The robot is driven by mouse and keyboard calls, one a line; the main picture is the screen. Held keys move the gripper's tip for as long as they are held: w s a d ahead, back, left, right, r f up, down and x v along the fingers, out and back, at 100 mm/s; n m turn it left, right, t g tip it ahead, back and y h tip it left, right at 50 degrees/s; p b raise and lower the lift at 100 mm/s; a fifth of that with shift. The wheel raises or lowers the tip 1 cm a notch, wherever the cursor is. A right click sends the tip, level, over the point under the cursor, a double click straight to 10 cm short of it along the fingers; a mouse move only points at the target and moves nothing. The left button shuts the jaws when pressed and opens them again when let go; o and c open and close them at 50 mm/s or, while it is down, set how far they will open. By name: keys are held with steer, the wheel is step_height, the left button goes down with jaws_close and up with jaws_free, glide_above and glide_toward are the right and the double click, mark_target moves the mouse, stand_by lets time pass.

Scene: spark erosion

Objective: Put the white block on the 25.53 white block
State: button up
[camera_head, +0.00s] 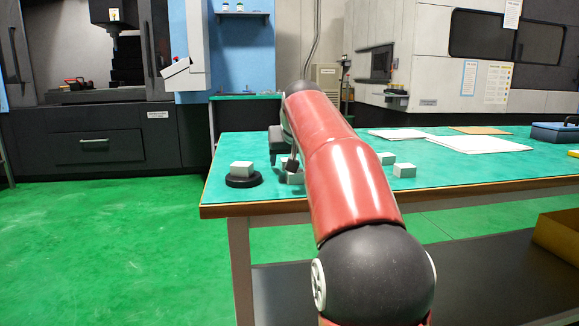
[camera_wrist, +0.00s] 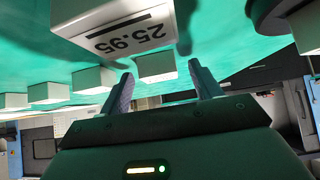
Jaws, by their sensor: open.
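Several white blocks stand on the green table top. In the head view, one white block (camera_head: 242,168) sits on a black round base (camera_head: 243,181) at the left. Another white block (camera_head: 291,178) is by my gripper (camera_head: 283,160), partly hidden by my arm. In the wrist view, a near white block marked 25.95 (camera_wrist: 128,33) looms large at the top. A further white block (camera_wrist: 155,67) shows beyond the gap between the spread fingers of my gripper (camera_wrist: 162,88). My gripper is open and holds nothing. I cannot read a 25.53 label on any block.
Two white blocks (camera_head: 404,170) (camera_head: 386,158) stand right of my arm. Behind them lie white papers (camera_head: 475,144) and a blue case (camera_head: 555,132) on the table (camera_head: 450,170). The table's wooden front edge is close by.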

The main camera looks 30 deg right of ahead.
steer(key=shift+r, duration=0.1)
steer(key=c, duration=1.3)
